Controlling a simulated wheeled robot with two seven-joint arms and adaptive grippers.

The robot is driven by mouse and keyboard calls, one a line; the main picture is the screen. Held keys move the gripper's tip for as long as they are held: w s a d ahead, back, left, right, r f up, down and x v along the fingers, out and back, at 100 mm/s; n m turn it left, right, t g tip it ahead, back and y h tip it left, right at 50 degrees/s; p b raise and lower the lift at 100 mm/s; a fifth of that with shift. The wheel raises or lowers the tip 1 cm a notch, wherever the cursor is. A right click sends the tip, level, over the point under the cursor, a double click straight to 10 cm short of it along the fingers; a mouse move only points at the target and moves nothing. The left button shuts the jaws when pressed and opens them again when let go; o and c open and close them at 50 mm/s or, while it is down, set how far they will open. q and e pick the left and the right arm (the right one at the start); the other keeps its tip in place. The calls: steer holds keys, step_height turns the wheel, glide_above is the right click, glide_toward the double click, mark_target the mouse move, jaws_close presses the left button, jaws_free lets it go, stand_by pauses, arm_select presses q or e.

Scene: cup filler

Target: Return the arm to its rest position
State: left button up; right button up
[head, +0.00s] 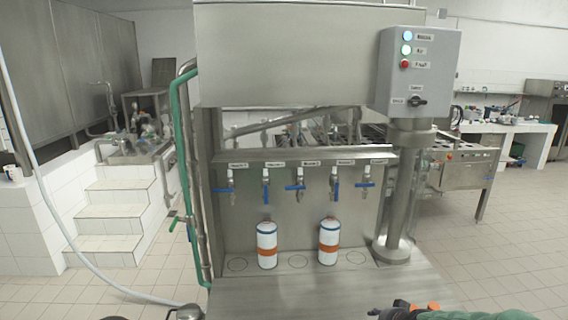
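Two white cups or canisters with an orange band stand upright on the steel filler's shelf, the left one (267,245) under the second tap and the right one (329,241) under the fourth. Part of my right arm, green, dark and orange, shows at the bottom edge right of centre, low and in front of the filler. It is cut off by the frame, so the state of its gripper (385,312) cannot be made out. It appears apart from both cups. My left gripper is not in view.
The filler has a row of blue-handled taps (301,187). A control box (418,72) with lit buttons hangs upper right on a thick steel column (402,190). White steps (112,222) and a pale hose (62,220) are at left. The right floor is clear.

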steer(key=s+a+f+n+g, duration=0.1)
steer(key=s+a+f, duration=0.15)
steer(key=f, duration=0.25)
steer(key=s+a+f+n+g+b, duration=0.1)
steer(key=s+a+f, duration=0.15)
steer(key=f, duration=0.25)
steer(key=s+a+f+n+g, duration=0.1)
steer(key=s+f, duration=0.2)
steer(key=f, duration=0.3)
steer(key=s+a+f+n+g+b, duration=0.1)
steer(key=s+a+f+n, duration=0.1)
steer(key=s+a+f, duration=0.2)
steer(key=s+a+f+n+g+y+b, duration=0.1)
steer(key=s+a+f+g, duration=0.1)
steer(key=s+f, duration=0.5)
steer(key=s+a+f+n+g+y+b, duration=0.1)
steer(key=s+a+f, duration=0.4)
steer(key=s, duration=0.7)
steer(key=shift+a+f+n+g, duration=0.4)
steer(key=shift+f+n, duration=0.15)
steer(key=shift+n, duration=0.25)
